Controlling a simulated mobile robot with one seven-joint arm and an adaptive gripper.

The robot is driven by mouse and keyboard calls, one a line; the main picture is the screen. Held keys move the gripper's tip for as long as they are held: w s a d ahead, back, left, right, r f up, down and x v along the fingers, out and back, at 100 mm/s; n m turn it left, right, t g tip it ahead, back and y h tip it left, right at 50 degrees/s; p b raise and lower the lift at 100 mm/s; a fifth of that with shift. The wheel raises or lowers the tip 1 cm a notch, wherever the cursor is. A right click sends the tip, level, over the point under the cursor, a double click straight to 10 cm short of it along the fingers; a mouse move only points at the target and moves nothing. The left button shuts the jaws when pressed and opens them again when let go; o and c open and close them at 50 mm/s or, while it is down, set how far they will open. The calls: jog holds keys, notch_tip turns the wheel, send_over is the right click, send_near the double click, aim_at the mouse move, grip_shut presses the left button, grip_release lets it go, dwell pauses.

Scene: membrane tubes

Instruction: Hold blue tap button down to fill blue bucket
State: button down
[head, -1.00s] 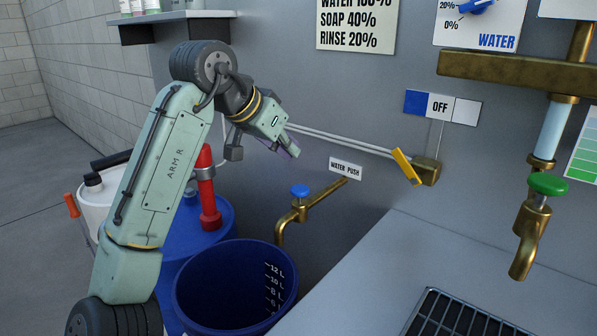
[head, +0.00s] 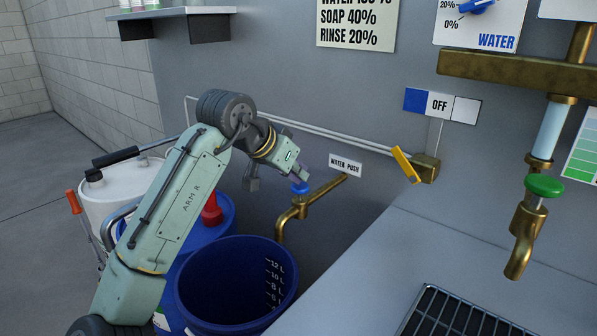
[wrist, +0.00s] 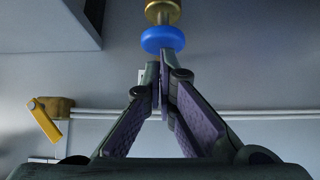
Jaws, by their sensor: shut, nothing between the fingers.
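The blue tap button (head: 299,188) tops the small brass tap (head: 292,213) by the "WATER PUSH" label. My gripper (head: 303,177) is shut and empty, with its fingertips just above the button. I cannot tell whether they touch it. In the wrist view, my shut fingertips (wrist: 161,66) overlap the near edge of the blue button (wrist: 163,40). The blue bucket (head: 190,307) stands upright below the tap, with white litre marks inside. The spout end is near the bucket's right rim. No water stream shows, and the bucket's bottom is hidden.
A yellow lever (head: 405,165) sits on the wall to the right, beneath an "OFF" panel. A larger brass tap with a green knob (head: 544,185) hangs over the grey counter (head: 380,270). A blue drum with a red part (head: 212,210) and a white container (head: 110,195) stand behind my arm.

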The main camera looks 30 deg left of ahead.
jog(key=shift+f, duration=0.9)
dwell(7.1)
